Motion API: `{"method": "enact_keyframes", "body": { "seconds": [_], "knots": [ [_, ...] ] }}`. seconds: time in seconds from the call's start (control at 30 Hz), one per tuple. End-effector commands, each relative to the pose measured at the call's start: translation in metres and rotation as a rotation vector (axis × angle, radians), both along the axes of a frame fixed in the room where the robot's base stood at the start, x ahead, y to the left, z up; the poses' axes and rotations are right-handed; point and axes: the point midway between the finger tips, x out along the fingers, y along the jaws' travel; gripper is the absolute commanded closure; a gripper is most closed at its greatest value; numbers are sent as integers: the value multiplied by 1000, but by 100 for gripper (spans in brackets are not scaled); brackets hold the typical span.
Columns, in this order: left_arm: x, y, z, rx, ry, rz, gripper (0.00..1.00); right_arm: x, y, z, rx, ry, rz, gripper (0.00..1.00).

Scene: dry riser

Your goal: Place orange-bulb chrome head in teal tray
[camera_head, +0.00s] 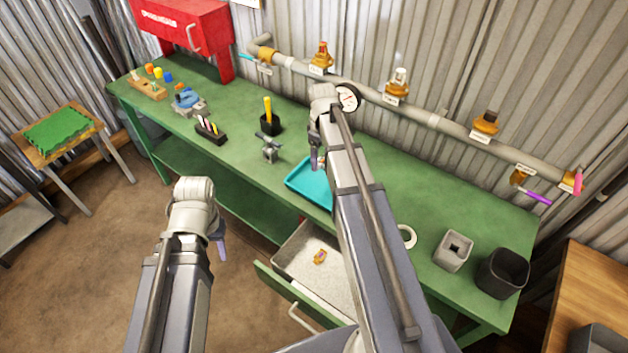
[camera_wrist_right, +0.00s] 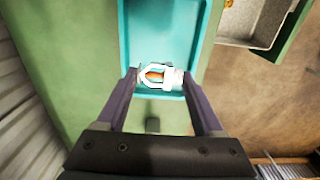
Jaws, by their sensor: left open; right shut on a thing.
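The teal tray (camera_head: 303,184) lies on the green bench and shows large in the right wrist view (camera_wrist_right: 165,28). My right gripper (camera_head: 316,165) is over the tray, with its fingers pointing down. In the right wrist view its fingers (camera_wrist_right: 160,77) are shut on the chrome head (camera_wrist_right: 172,78), whose orange bulb shows in its frame. The head is over the tray's near end; whether it touches the tray floor I cannot tell. My right arm hides it in the head view. My left gripper (camera_head: 219,243) is open, in front of the bench.
A pipe (camera_head: 360,88) along the wall carries several heads, a gauge (camera_head: 347,98) and a purple-handled valve (camera_head: 537,197). An open drawer (camera_head: 290,268) holds a brass piece (camera_head: 320,257).

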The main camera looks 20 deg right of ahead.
Motion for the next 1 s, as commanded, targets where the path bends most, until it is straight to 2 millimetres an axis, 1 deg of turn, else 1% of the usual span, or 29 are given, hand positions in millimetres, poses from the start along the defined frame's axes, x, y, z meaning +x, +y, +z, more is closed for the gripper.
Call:
{"method": "enact_keyframes", "body": {
  "seconds": [0.17,0.4,0.5,0.57,0.77,0.87,1.0],
  "knots": [
    [0,0,-13,0,0,0,56,0,0,-13,0,0,0,98],
    [0,0,-50,0,0,0,56,0,0,-50,0,0,0,98],
    [0,0,-62,0,0,0,56,0,0,-62,0,0,0,98],
    [0,0,-65,0,0,0,56,0,0,-65,0,0,0,98],
    [0,0,-65,0,0,0,56,0,0,-65,0,0,0,98],
    [0,0,-73,0,0,0,56,0,0,-73,0,0,0,98],
    [0,0,-91,0,0,0,56,0,0,-91,0,0,0,98]
  ]
}}
